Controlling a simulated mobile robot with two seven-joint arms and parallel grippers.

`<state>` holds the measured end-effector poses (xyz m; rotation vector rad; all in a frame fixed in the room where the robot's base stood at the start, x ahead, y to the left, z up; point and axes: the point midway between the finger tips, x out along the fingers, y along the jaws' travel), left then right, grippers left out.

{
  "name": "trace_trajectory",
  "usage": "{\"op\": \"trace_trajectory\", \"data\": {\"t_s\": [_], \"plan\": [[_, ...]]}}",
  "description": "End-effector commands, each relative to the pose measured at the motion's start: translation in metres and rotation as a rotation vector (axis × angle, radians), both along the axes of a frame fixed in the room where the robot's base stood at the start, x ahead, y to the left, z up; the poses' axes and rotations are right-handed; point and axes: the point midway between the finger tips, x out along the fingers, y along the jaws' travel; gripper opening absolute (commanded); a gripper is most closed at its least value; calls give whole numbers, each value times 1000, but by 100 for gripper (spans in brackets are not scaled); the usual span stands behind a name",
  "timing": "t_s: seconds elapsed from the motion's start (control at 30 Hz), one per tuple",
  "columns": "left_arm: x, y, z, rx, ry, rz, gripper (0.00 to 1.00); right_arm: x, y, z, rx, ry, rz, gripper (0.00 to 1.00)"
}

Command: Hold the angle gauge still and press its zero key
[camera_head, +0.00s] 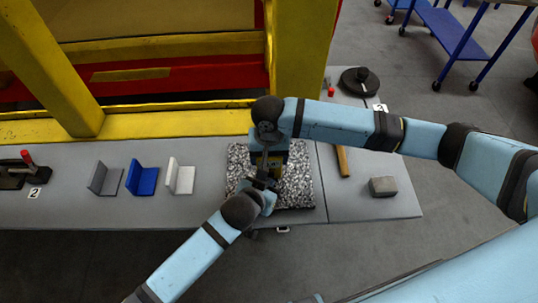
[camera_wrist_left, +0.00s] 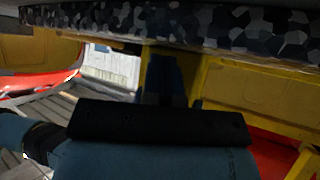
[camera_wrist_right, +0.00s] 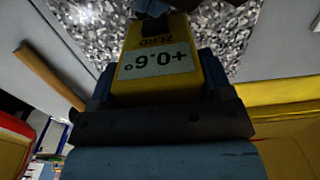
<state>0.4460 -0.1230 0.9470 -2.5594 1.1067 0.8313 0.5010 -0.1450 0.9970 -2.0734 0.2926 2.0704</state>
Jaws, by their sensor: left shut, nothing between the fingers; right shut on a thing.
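The angle gauge (camera_wrist_right: 158,62) is yellow with a pale display reading +0.6°, upside down in the right wrist view. The word ZERO shows beside a dark key area (camera_wrist_right: 155,27). The gauge stands on the speckled granite plate (camera_head: 298,185), mostly hidden in the head view. My right gripper (camera_wrist_right: 160,80) is shut on the gauge, one blue finger on each side. My left gripper (camera_head: 263,181) is shut and empty, low over the plate beside the gauge. Its dark tip covers the key end in the right wrist view; I cannot tell whether it touches the key.
Grey (camera_head: 105,180), blue (camera_head: 141,178) and white (camera_head: 181,177) angle brackets stand left of the plate. A wooden handle (camera_head: 343,160) and a grey block (camera_head: 383,186) lie to the right. A yellow frame (camera_head: 180,47) rises behind the bench.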

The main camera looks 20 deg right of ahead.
Motion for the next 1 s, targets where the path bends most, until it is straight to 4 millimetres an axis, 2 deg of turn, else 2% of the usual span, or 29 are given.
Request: {"op": "trace_trajectory", "data": {"t_s": [0.83,1.0], "plan": [[-8,3,0,-1,-1,1,0,0,0,0,0,1,1,55],[-19,6,0,-2,2,0,0,0,0,0,0,1,0,55]]}}
